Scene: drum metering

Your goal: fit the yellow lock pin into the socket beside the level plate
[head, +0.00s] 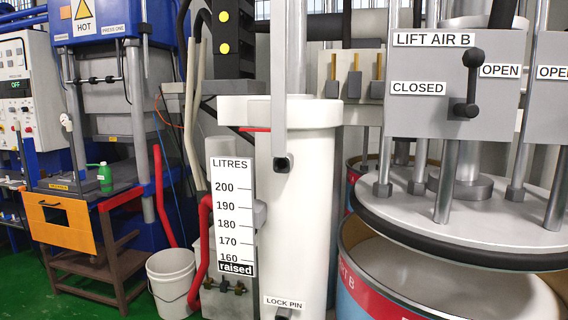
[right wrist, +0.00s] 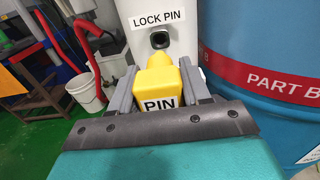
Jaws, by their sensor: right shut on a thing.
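The yellow lock pin (right wrist: 157,80), marked PIN, is between the grey fingers of my right gripper (right wrist: 156,84), which is shut on it. The dark socket (right wrist: 160,40) is in the white column under a LOCK PIN label, just beyond the pin's far end in the right wrist view. In the head view the socket (head: 284,314) is cut by the bottom edge, below the level plate (head: 232,215) marked LITRES. My left gripper is in neither view.
A blue PART B drum (right wrist: 265,60) stands close right of the column in the right wrist view. A white bucket (head: 171,283), a red pipe (head: 199,250) and a brown stand (head: 105,250) are to the left. A lift air lever (head: 467,85) is at upper right.

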